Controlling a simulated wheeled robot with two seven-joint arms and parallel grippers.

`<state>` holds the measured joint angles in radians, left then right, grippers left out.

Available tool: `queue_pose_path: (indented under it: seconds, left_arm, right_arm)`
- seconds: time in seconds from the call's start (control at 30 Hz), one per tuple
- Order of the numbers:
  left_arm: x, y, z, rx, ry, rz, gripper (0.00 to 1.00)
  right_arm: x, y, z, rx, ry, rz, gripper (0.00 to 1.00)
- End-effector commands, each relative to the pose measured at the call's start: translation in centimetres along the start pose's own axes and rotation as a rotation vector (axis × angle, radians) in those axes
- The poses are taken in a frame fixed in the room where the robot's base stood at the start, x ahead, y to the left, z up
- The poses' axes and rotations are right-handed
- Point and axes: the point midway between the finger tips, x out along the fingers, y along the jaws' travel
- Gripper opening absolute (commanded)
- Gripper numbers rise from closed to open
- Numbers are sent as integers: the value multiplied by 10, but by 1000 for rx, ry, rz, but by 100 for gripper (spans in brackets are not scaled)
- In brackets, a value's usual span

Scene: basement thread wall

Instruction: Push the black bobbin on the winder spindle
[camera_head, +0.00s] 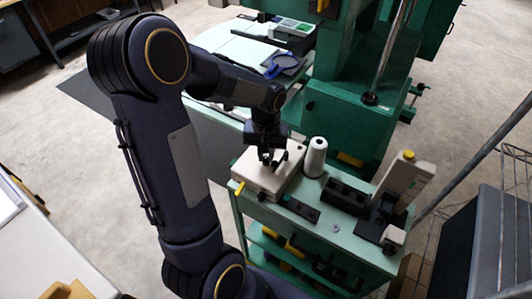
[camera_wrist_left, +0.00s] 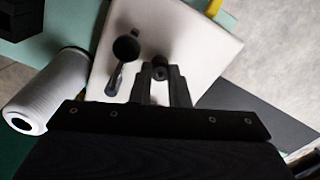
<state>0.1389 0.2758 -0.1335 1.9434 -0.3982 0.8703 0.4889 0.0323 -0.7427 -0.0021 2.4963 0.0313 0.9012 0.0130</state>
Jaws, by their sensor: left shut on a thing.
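The winder is a cream box (camera_head: 250,175) on the green cart top, with a yellow lever at its front left; its top also shows in the left wrist view (camera_wrist_left: 205,45). My left gripper (camera_head: 271,161) points down over the winder top. Its fingers, seen in the left wrist view (camera_wrist_left: 160,82), are shut on the small black bobbin (camera_wrist_left: 160,67). The bobbin is at or just above the winder top; I cannot tell whether it is on the spindle, which is hidden. A black knob with an arm (camera_wrist_left: 125,48) stands beside it. My right gripper is not in view.
A white thread cone (camera_head: 315,158) stands close right of the winder. A black compartment box (camera_head: 343,196) and a cream device with a yellow top (camera_head: 402,178) stand further right. A flat dark piece (camera_head: 300,209) lies at the front. A green machine (camera_head: 345,115) rises behind.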

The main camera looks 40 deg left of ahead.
Motion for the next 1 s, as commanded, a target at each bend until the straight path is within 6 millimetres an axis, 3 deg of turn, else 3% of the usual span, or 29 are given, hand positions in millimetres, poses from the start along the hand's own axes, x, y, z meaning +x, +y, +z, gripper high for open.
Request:
queue_pose_path:
  seconds: [0.17,0.2,0.37,0.7,1.0]
  left_arm:
    - [1,0,0,0,-1,0,0]
    - [1,0,0,0,-1,0,19]
    - [1,0,0,0,-1,0,40]
    - [-4,0,0,0,2,1,41]
    - [-51,0,-1,1,4,2,41]
  right_arm:
    - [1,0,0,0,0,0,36]
    - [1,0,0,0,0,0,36]
    - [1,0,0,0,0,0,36]
    - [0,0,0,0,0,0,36]
    - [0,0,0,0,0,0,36]
